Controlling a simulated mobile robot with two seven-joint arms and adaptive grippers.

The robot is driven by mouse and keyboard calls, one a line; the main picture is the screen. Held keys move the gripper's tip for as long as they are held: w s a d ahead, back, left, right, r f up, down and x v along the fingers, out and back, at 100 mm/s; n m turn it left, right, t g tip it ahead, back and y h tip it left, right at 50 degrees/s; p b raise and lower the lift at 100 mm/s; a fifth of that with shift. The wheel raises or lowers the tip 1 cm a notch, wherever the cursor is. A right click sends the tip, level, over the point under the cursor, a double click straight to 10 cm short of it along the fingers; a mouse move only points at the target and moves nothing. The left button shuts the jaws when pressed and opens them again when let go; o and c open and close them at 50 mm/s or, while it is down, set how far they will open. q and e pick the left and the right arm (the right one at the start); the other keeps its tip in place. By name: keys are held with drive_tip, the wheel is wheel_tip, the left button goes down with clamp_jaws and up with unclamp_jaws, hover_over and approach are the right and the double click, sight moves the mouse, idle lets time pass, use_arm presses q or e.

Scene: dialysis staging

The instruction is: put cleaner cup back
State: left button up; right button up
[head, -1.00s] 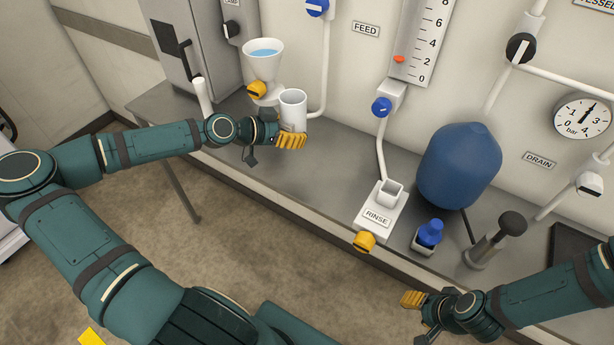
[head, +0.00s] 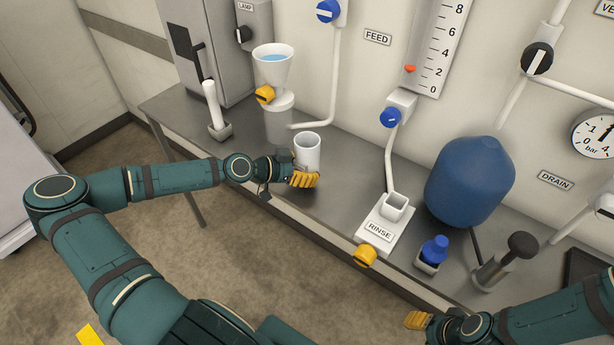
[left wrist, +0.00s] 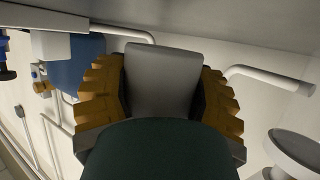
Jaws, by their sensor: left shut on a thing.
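The white cup (head: 307,150) is upright at the front left part of the steel bench. My left gripper (head: 304,178) is shut on it from the left, with yellow fingers around its lower part. Whether the cup's base touches the bench is hidden by the fingers. In the left wrist view the cup shows as a grey shape (left wrist: 162,78) between the two yellow fingers. My right gripper (head: 419,321) is at the lower right of the head view, away from the cup; its opening cannot be made out.
A funnel of blue liquid (head: 273,66) with a yellow valve stands behind the cup. A white rod in a holder (head: 213,108) is to the left. To the right are the RINSE block (head: 385,225), a blue-capped bottle (head: 435,249) and a blue tank (head: 470,182). Bench between cup and RINSE is clear.

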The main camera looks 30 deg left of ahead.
use_arm(q)
drive_tip(key=shift+f, duration=1.35)
drive_tip(key=shift+f+b, duration=0.1)
drive_tip(key=shift+b, duration=0.2)
drive_tip(key=o, duration=0.9)
drive_tip(key=shift+f, duration=0.1)
drive_tip(key=shift+c, duration=0.2)
drive_tip(key=o, duration=0.5)
drive_tip(key=shift+r, duration=0.3)
drive_tip(key=p+v, duration=0.1)
drive_tip(key=v, duration=1.1)
